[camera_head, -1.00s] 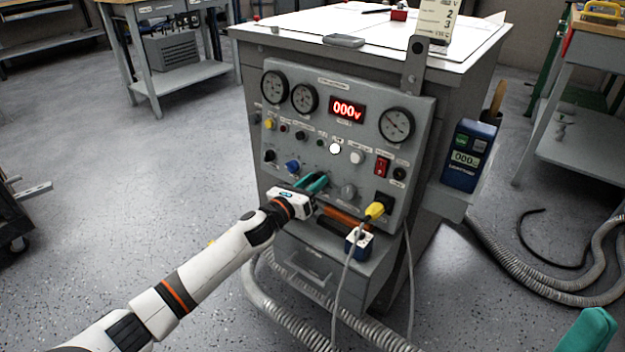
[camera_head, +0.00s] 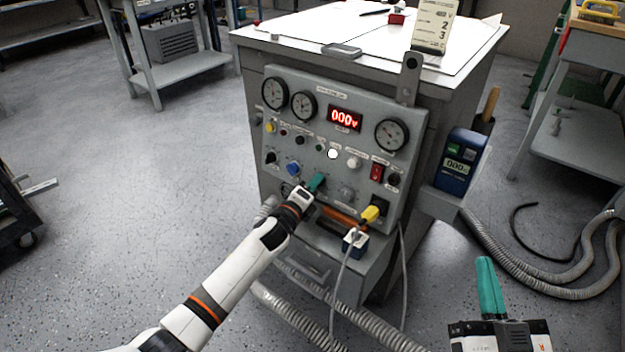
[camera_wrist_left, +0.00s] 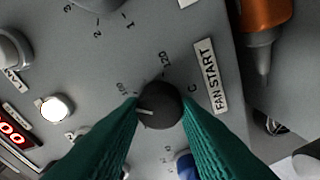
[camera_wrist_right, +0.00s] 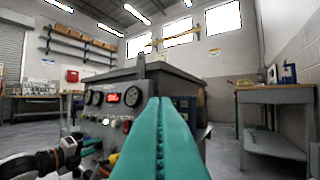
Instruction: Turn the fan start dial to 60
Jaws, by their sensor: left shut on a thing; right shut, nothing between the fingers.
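The fan start dial is a black round knob (camera_wrist_left: 160,105) with a pale pointer line, next to the FAN START label (camera_wrist_left: 204,76) in the left wrist view. The scale marks 100 and 120 show beside it; other marks are hidden. My left gripper (camera_wrist_left: 163,106) is shut on the knob, with a green finger on each side. In the head view my left gripper (camera_head: 316,184) is at the lower middle of the grey control panel (camera_head: 325,105). My right gripper (camera_wrist_right: 165,105) is shut and empty; it also shows at the lower right of the head view (camera_head: 488,285), away from the panel.
A red display (camera_head: 345,119) on the panel reads 000. Corrugated hoses (camera_head: 560,285) lie on the floor at right. Open floor is at left.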

